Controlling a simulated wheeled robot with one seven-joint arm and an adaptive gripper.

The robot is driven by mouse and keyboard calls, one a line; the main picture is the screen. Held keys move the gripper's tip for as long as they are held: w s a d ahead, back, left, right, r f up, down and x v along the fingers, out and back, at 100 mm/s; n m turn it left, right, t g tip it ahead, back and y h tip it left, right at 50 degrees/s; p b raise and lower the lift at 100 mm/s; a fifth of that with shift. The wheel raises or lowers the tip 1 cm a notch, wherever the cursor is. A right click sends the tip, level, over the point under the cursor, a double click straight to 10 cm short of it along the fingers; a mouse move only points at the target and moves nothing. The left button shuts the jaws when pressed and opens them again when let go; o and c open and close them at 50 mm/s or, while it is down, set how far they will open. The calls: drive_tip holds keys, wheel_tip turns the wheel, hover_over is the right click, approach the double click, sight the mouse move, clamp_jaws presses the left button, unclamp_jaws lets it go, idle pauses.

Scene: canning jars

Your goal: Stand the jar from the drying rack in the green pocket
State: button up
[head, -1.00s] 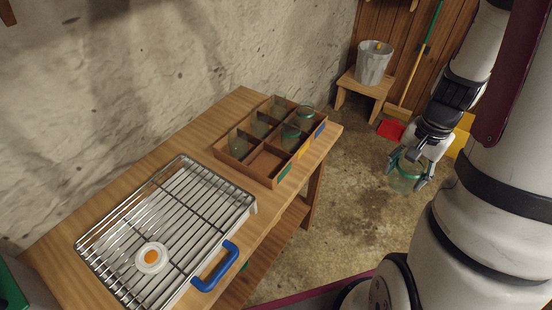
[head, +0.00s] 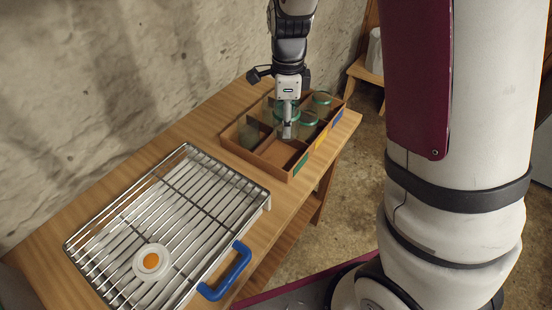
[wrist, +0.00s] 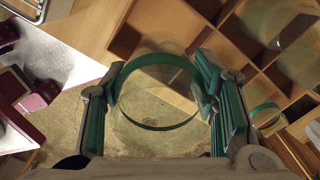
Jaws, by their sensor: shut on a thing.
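My gripper (head: 287,122) is shut on a clear glass jar with a green rim. In the wrist view the jar (wrist: 150,102) sits between the finger pads (wrist: 160,100), open mouth toward the camera. In the head view the gripper hangs over the wooden crate (head: 256,164), and its fingers partly hide the jar. The green label (head: 300,164) is on the crate's near right corner, and the pocket beside it (head: 279,153) looks empty. Through the jar, the wrist view shows floor and part of the crate. I cannot tell the jar's exact height.
Yellow and blue labels mark other pockets. The bench (head: 170,130) is clear behind the rack.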

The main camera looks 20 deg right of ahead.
drive_tip(key=shift+w+a+f, duration=0.1)
drive_tip(key=shift+a+f, duration=0.2)
drive_tip(key=shift+a, duration=0.05)
wheel_tip(320, 180, down, 10)
drive_tip(key=shift+a+r+b, duration=0.1)
drive_tip(key=shift+r+b, duration=0.15)
drive_tip(key=shift+b, duration=0.25)
drive_tip(key=o, duration=1)
drive_tip(key=shift+f, duration=0.1)
